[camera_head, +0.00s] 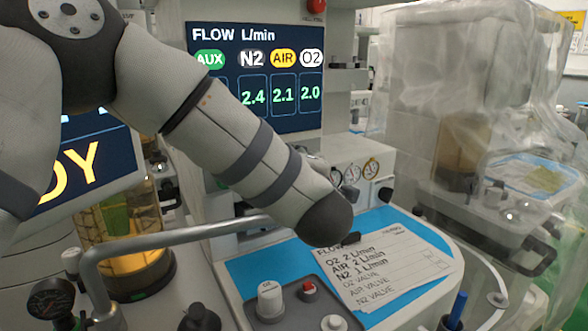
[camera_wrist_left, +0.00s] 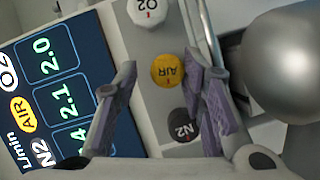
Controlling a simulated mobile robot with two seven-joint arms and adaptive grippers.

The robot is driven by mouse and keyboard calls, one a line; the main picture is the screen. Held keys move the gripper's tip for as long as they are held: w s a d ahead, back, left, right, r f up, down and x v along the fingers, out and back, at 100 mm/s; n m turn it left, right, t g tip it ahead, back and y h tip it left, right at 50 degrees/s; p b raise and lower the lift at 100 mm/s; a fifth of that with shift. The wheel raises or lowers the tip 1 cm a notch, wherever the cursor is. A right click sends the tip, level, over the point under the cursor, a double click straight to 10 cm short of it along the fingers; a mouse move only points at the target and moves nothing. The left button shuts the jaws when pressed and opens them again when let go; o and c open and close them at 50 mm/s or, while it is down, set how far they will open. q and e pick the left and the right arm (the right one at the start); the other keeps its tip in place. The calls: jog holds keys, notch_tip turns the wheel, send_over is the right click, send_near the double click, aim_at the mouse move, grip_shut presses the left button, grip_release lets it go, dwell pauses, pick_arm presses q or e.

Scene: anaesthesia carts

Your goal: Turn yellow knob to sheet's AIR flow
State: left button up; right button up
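The yellow knob marked AIR (camera_wrist_left: 167,70) shows in the left wrist view, on a light panel beside the flow screen (camera_wrist_left: 62,92). My left gripper (camera_wrist_left: 160,66) is open, with one finger on each side of the yellow knob; the right-hand finger appears closer to it. I cannot tell whether either finger touches it. In the head view my arm hides this knob and the gripper. The flow screen (camera_head: 255,75) there reads N2 2.4, AIR 2.1 and O2 2.0. The paper sheet (camera_head: 395,265) reads O2 2, AIR 2 and N2 1 L/min. My right gripper is not in view.
A white O2 knob (camera_wrist_left: 148,10) and a black N2 knob (camera_wrist_left: 183,126) flank the yellow one. A rounded grey metal thing (camera_wrist_left: 285,65) is at the right. A grey rail (camera_head: 180,233) crosses in front of the cart. Another white O2 knob (camera_head: 269,300) stands on the lower panel.

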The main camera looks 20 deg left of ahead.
pick_arm(q)
jog(key=o, duration=1)
jog(key=r, duration=0.6)
jog(key=w+r, duration=0.1)
jog(key=r, duration=0.3)
jog(key=shift+w+a, duration=0.1)
jog(key=shift+a, duration=0.1)
jog(key=shift+s+r+t, duration=0.3)
jog(key=shift+r, duration=0.35)
jog(key=shift+c, duration=0.4)
notch_tip(320, 180, down, 4)
jog(key=shift+r+g, duration=0.1)
jog(key=shift+g, duration=0.4)
jog(key=shift+c, duration=1)
jog(key=shift+s+d, duration=0.3)
jog(key=shift+s, duration=0.1)
jog(key=shift+c, duration=0.6)
jog(key=v, duration=0.3)
jog(key=shift+d+r, duration=0.15)
jog(key=shift+r, duration=0.1)
jog(key=c, duration=0.6)
jog(key=s+d+r, duration=0.1)
jog(key=s+d, duration=0.5)
jog(key=s, duration=0.1)
jog(key=shift+r, duration=0.35)
